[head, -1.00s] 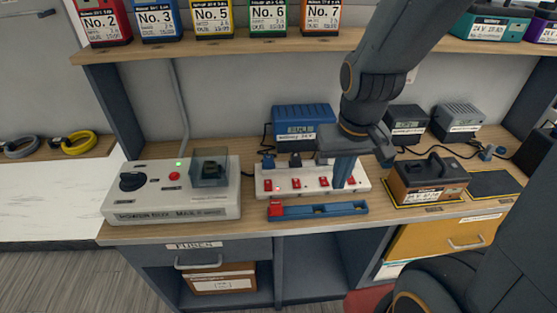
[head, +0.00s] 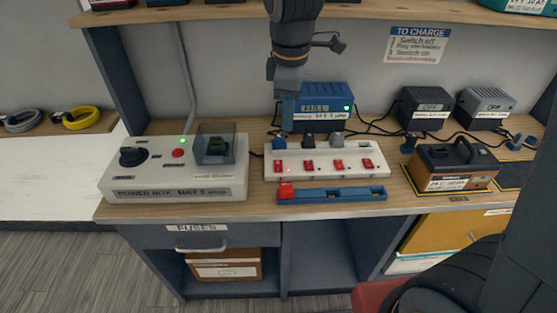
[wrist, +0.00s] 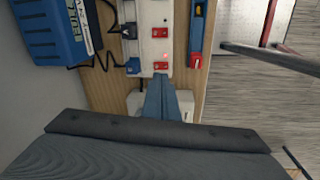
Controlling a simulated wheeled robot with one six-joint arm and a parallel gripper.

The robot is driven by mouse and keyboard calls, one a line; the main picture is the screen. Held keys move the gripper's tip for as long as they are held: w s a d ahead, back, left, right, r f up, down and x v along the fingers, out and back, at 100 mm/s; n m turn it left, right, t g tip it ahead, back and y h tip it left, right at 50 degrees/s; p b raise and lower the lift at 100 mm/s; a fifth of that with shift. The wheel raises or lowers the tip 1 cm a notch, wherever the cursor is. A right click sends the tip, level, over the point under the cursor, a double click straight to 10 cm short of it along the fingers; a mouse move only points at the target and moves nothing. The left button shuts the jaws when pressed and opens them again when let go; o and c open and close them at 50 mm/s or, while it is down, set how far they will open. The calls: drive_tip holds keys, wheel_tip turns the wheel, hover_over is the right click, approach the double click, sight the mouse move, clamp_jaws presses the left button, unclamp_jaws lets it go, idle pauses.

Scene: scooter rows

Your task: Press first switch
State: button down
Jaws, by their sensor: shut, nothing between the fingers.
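A white power strip (head: 325,175) with several red switches lies on the bench. Its leftmost switch (head: 281,167) shows in the head view, and a red switch nearest my fingers (wrist: 160,66) shows in the wrist view. A small pinkish light glows beside the leftmost switch. My gripper (head: 287,128) is shut and empty, pointing down above the strip's left end. In the head view its tips appear above the blue plug (head: 279,142). In the wrist view the shut fingers (wrist: 162,82) end close to the nearest switch, apparently apart from it.
A blue charger (head: 325,101) reading FULL with a green light stands behind the strip. A blue tray (head: 345,194) with a red piece lies in front. The power box (head: 175,185) is left; a brown battery (head: 450,165) is right. Cables run behind.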

sight(279, 162)
drive_tip(key=shift+w+a+r+n, duration=0.1)
drive_tip(key=shift+w+a+n, duration=0.15)
drive_tip(key=shift+a+n, duration=0.25)
drive_tip(key=shift+w+a+r+n, duration=0.1)
drive_tip(key=shift+w+a+n, duration=0.15)
drive_tip(key=shift+a+n, duration=0.2)
drive_tip(key=f, duration=0.4)
drive_tip(key=w+f+p, duration=0.1)
drive_tip(key=f, duration=0.9)
drive_tip(key=shift+w+d+p, duration=0.1)
drive_tip(key=shift+w+p, duration=0.25)
